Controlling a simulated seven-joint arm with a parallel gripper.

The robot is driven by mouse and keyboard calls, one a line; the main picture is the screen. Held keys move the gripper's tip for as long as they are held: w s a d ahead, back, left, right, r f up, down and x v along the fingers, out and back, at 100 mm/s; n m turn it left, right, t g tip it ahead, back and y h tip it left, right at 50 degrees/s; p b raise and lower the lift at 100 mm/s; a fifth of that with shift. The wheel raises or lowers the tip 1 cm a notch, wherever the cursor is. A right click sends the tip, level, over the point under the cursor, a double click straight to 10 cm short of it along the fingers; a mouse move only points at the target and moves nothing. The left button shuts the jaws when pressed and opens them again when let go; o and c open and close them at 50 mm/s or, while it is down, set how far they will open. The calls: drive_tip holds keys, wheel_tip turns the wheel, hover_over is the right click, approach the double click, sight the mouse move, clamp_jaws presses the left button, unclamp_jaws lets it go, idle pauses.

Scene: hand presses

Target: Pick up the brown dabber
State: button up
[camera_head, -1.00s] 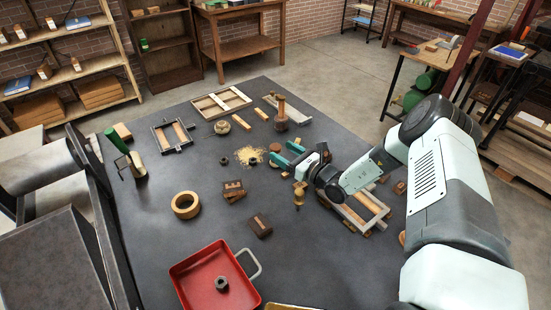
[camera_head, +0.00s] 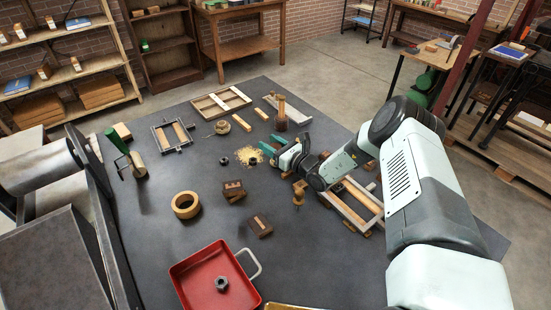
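The thing that looks like the brown dabber (camera_head: 282,122) stands upright on the dark table, a brown round base with a lighter wooden handle on top. My gripper (camera_head: 272,144) is just in front of it, low over the table, with its teal fingers pointing left and spread apart. I see nothing held between them. The gripper looks apart from the dabber, though the exact gap is hard to tell from this view.

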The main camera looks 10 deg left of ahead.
clamp_jaws()
